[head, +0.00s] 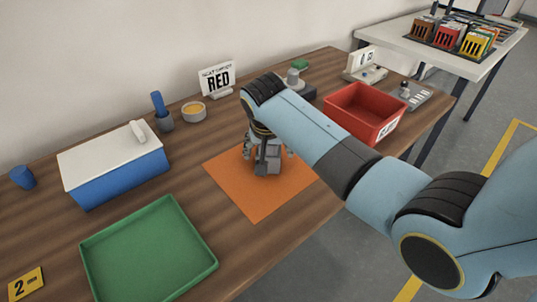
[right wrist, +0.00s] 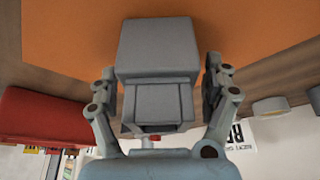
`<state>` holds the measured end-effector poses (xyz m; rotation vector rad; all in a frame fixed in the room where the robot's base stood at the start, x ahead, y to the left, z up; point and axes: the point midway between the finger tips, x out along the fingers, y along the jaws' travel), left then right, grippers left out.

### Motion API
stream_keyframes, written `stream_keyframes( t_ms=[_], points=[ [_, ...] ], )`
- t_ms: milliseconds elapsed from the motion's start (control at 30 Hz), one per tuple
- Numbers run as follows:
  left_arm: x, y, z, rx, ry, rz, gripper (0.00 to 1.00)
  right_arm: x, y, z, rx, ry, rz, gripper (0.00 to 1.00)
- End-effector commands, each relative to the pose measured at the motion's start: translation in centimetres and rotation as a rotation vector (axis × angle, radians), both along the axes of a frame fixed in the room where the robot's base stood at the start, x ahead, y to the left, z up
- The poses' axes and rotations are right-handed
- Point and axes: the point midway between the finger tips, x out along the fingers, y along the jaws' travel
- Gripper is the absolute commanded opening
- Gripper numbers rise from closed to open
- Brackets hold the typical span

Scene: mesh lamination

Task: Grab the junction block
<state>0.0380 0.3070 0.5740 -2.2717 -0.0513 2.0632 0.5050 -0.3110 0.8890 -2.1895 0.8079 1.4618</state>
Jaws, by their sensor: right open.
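The junction block appears to be the grey block (head: 268,160) on the orange mat (head: 240,190) in the head view, partly hidden by my right gripper (head: 266,148). In the right wrist view the grey block (right wrist: 158,95) fills the middle, with a stepped, recessed face. My right gripper (right wrist: 160,75) is open, with one finger on each side of the block. A small gap shows on the right side; on the left I cannot tell whether the finger touches. My left gripper is not in view.
A green tray (head: 150,255) lies at the front left, with a blue box with a white lid (head: 115,165) behind it. A red bin (head: 365,112) stands right of the mat, behind my arm. A RED sign (head: 217,79) and a small bowl (head: 194,112) stand at the back.

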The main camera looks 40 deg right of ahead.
Motion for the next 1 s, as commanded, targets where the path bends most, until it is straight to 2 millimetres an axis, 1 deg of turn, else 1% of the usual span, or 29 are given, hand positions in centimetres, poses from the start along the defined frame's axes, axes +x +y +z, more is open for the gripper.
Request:
stream_keyframes(
  t_ms=[33,67,500,567,867,1000],
  points=[
    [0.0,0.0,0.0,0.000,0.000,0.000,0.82,0.0,0.0,0.0,0.000,0.000,0.000,0.81],
    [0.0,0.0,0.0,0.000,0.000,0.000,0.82,0.0,0.0,0.0,0.000,0.000,0.000,0.77],
    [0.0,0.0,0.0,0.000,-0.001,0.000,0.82,-0.1,0.0,0.0,0.000,0.002,0.001,0.20],
    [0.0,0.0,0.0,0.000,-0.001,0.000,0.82,0.0,0.0,0.0,0.000,0.002,0.001,0.13],
    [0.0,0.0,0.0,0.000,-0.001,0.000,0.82,0.0,0.0,0.3,-0.001,-0.001,0.000,0.13],
    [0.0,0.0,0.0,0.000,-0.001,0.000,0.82,0.1,0.0,1.5,-0.001,-0.002,0.000,0.13]
  ],
)
